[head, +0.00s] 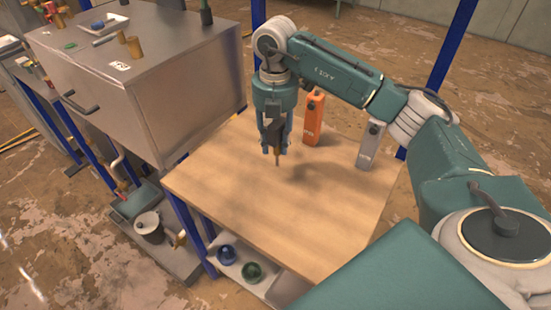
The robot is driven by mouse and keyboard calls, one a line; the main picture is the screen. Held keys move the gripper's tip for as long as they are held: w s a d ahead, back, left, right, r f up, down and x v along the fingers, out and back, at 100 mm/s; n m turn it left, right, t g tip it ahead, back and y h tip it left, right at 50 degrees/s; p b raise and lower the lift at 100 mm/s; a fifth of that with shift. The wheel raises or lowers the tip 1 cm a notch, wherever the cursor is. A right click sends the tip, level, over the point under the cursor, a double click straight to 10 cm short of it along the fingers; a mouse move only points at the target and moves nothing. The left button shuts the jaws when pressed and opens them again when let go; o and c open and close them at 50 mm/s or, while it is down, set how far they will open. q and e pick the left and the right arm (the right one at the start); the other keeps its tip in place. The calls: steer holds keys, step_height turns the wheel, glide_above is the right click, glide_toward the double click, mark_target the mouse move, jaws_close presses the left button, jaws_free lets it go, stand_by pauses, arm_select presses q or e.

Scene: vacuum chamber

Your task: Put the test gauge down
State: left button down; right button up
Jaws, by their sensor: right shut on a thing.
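My right gripper (274,149) points straight down above the wooden tabletop (240,215). Its fingers are shut on a small dark thing with a thin brass stem, which I take to be the test gauge (277,158). The fingers hide most of it. The stem points down, and I cannot tell whether its tip touches the wood. My left gripper is not in view.
An orange block-shaped device (313,119) and a grey one (371,146) stand at the table's back right. The steel chamber (150,95) rises at the left, with a white tray (103,25) on top. The table's front and middle are clear. A blue knob-like thing (226,254) sits below.

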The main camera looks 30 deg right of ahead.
step_height(320, 180, down, 6)
steer(key=shift+f+p, duration=0.2)
steer(key=shift+p, duration=0.35)
steer(key=shift+f, duration=0.25)
steer(key=shift+f, duration=0.2)
steer(key=o, duration=1.3)
steer(key=shift+c, duration=0.2)
steer(key=shift+r, duration=0.1)
